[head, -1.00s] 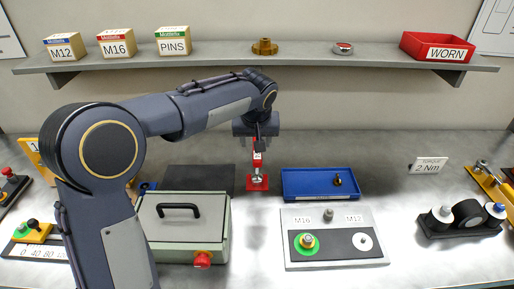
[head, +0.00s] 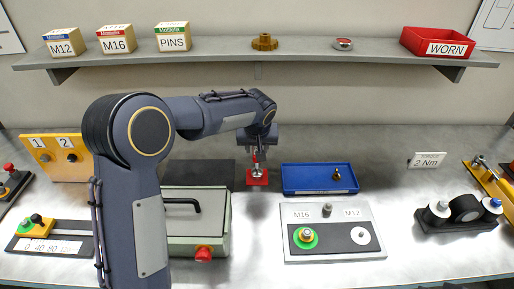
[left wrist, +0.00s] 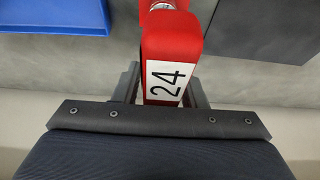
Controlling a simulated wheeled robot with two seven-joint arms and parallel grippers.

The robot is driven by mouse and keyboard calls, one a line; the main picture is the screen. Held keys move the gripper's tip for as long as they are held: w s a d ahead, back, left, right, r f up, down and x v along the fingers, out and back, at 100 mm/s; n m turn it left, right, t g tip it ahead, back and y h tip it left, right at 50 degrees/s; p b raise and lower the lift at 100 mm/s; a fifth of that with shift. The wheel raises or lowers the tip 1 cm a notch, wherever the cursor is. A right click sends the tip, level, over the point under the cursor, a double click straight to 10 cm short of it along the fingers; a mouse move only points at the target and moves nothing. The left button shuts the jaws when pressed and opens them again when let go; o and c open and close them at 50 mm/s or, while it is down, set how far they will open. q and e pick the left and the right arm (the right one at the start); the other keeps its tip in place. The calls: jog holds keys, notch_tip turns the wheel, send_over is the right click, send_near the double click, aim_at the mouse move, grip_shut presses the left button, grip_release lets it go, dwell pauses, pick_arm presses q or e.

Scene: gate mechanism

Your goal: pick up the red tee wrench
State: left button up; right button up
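The red tee wrench (left wrist: 172,42) fills the middle of the left wrist view, with a white label reading 24. My left gripper (left wrist: 166,92) has one finger on each side of the labelled part. The fingers sit close to it, but I cannot tell whether they press on it. In the head view my left gripper (head: 258,157) is over the red square base (head: 257,178) on the bench and mostly hides the wrench. The wrench appears upright there. My right gripper is not in view.
A blue tray (head: 305,188) lies just right of the red base, and a dark mat (head: 207,173) lies to its left. A green-grey case (head: 187,226) and an M16/M12 plate (head: 370,213) stand nearer. A shelf (head: 215,67) runs behind.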

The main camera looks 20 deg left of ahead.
pick_arm(q)
grip_shut()
jog(key=shift+r, duration=0.15)
